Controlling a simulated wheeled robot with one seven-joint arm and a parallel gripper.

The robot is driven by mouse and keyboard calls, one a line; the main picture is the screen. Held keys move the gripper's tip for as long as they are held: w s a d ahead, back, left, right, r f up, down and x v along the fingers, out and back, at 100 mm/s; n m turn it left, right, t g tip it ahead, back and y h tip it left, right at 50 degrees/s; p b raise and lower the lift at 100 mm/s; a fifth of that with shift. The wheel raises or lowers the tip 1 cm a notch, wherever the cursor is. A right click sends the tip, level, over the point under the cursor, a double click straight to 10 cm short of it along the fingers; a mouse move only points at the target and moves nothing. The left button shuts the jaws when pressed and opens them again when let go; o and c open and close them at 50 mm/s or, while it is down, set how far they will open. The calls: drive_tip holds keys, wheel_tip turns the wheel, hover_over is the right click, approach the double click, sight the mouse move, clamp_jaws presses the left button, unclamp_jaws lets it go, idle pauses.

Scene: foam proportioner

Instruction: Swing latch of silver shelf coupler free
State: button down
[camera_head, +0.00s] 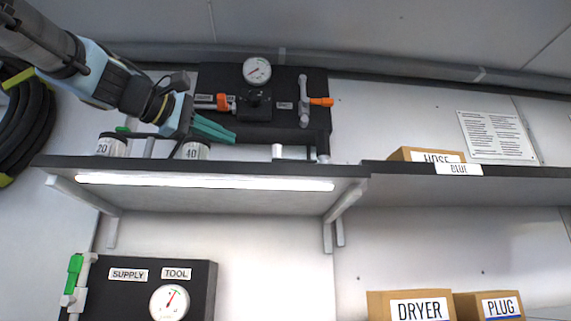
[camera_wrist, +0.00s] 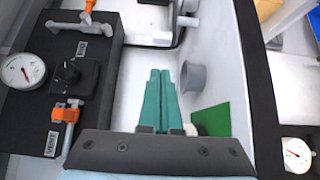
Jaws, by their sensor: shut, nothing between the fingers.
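My gripper (camera_head: 232,136) reaches in from the left over the upper shelf, in front of the black panel. Its teal fingers are together and empty; they also show in the wrist view (camera_wrist: 158,75). A small silver cylindrical fitting (camera_head: 278,152) stands on the shelf to the right of the fingertips, apart from them. It appears to be the coupler; a similar pale fitting shows at the top of the wrist view (camera_wrist: 188,10). Its latch is too small to make out. A grey round piece (camera_wrist: 190,78) lies just right of the fingers in the wrist view; I cannot tell what it belongs to.
The black panel (camera_head: 225,82) behind carries a gauge (camera_head: 257,70), a black knob and two orange-handled valves. Jars marked 20 (camera_head: 111,146) and 40 (camera_head: 194,151) stand by the shelf's front edge (camera_head: 195,166). A cardboard box (camera_head: 405,154) sits further right. A green square (camera_wrist: 212,120) is near the fingers.

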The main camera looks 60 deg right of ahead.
drive_tip(key=shift+s+d, duration=0.1)
drive_tip(key=shift+d, duration=0.3)
drive_tip(key=p+x, duration=0.4)
drive_tip(key=x, duration=0.6)
drive_tip(key=shift+p, duration=0.35)
drive_tip(key=shift+a, duration=0.1)
